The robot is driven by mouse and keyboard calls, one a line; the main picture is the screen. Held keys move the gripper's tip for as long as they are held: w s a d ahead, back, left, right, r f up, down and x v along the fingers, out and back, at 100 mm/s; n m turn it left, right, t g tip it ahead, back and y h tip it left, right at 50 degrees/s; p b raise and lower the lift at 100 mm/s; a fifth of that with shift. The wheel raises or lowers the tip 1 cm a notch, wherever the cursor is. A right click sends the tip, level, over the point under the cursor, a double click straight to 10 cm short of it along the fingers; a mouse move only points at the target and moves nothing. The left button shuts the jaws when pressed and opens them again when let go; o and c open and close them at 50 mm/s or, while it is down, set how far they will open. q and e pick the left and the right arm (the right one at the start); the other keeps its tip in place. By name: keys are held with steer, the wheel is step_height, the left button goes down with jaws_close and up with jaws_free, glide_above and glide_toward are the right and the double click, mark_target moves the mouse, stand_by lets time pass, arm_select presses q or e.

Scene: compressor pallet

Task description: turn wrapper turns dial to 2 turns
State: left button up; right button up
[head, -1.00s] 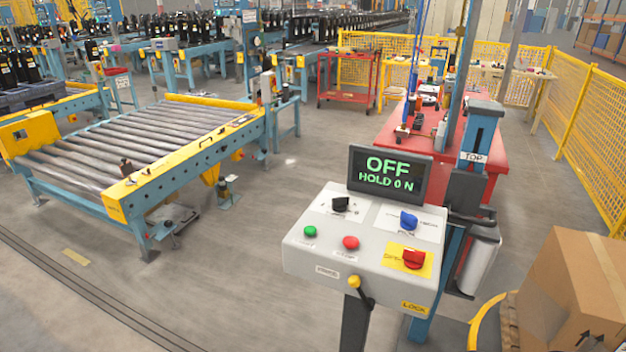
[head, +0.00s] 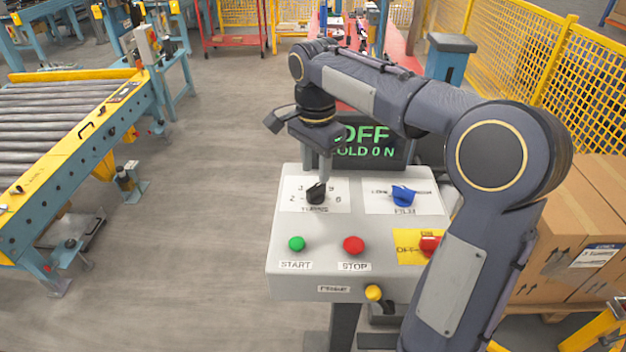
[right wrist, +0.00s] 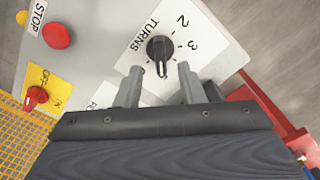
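The black turns dial (head: 316,194) sits on a white plate at the upper left of the grey control panel (head: 335,260). In the right wrist view the dial (right wrist: 160,48) shows a white pointer line facing down toward my gripper, not at the printed 2 or 3. My right gripper (head: 325,168) comes down from above at the dial. In the wrist view its two fingers (right wrist: 160,74) are apart, with the dial just beyond the gap between their tips. Contact cannot be told. The display (head: 365,143) reads OFF, HOLD 0 N, partly covered by my arm. My left gripper is out of view.
A blue film dial (head: 404,195) is to the right of the turns dial. Green start (head: 297,244) and red stop (head: 353,245) buttons lie below. A red switch (head: 430,245) is at lower right. Cardboard boxes (head: 590,225) stand at right, a roller conveyor (head: 60,140) at left.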

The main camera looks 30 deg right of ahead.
mark_target(316, 187)
steer(key=shift+f, duration=2.4)
steer(key=shift+c, duration=0.2)
jaws_close()
